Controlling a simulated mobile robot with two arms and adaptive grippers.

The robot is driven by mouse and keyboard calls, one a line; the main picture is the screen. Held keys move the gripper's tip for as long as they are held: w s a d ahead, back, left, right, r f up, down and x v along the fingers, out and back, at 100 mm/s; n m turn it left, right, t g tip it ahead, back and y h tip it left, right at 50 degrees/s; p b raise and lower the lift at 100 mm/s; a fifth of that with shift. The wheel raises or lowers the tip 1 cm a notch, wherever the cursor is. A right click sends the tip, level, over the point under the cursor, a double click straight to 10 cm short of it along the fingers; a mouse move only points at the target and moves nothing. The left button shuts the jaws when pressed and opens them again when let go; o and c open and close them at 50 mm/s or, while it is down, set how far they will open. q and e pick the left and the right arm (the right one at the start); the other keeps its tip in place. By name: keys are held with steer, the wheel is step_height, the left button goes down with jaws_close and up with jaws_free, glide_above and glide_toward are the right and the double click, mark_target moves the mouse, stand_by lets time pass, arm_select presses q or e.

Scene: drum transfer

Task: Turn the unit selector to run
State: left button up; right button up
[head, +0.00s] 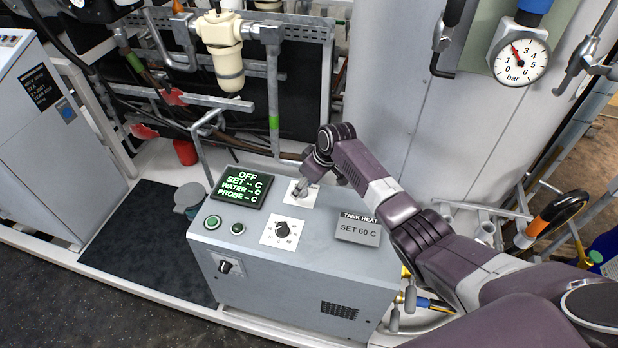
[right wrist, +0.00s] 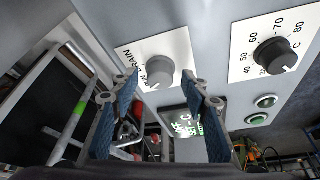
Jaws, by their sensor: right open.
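The unit selector is a grey round knob (right wrist: 160,73) on a white plate in the right wrist view. DRAIN is readable on the plate; the other lettering is partly cut off by my finger. In the head view its white plate (head: 291,199) lies on top of the grey control unit (head: 310,262), with the knob largely hidden by my gripper. My right gripper (head: 302,188) is over that plate. In the right wrist view the gripper (right wrist: 154,93) is open, its blue-padded fingers spread on either side below the knob; contact is not clear. My left gripper is not in view.
The display (head: 240,188) reads OFF. A black temperature dial (head: 282,230) and green buttons (head: 212,222) sit close by on the unit's top. A TANK HEAT, SET 60 C sign (head: 358,229) stands right. A large tank (head: 420,110) rises behind; pipes run behind left.

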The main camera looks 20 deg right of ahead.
steer(key=v, duration=1.1)
steer(key=shift+s+r, duration=0.15)
